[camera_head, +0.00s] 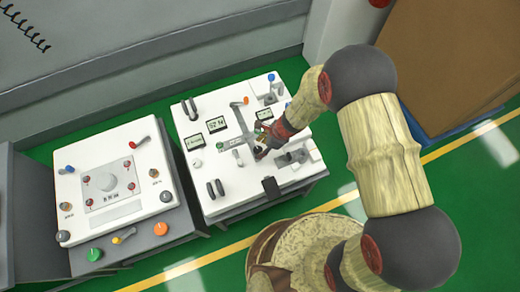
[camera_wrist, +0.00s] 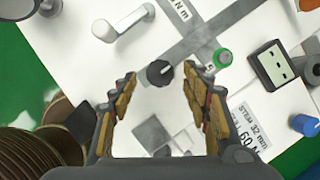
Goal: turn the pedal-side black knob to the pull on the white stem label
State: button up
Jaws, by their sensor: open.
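In the wrist view a round black knob (camera_wrist: 159,73) stands on the white panel, with a small pale mark on its upper right. My gripper (camera_wrist: 160,82) is open, with one finger on each side of the knob and no clear contact. A white label (camera_wrist: 250,128) reading "STEM 32 mm" lies right of the right finger, which hides part of its surroundings. In the head view my gripper (camera_head: 262,142) is low over the right cart (camera_head: 237,203) and hides much of the panel around it. A black pedal-like block (camera_head: 272,187) sits at that cart's front edge.
In the wrist view a green button (camera_wrist: 222,58), a small display (camera_wrist: 271,64), a blue knob (camera_wrist: 304,124) and a pale lever (camera_wrist: 124,22) stand around the black knob. In the head view another cart (camera_head: 140,205) with coloured knobs stands to the left.

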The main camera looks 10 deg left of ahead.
jog(key=shift+x, duration=0.95)
jog(key=shift+c, duration=1.3)
jog(key=c, duration=0.9)
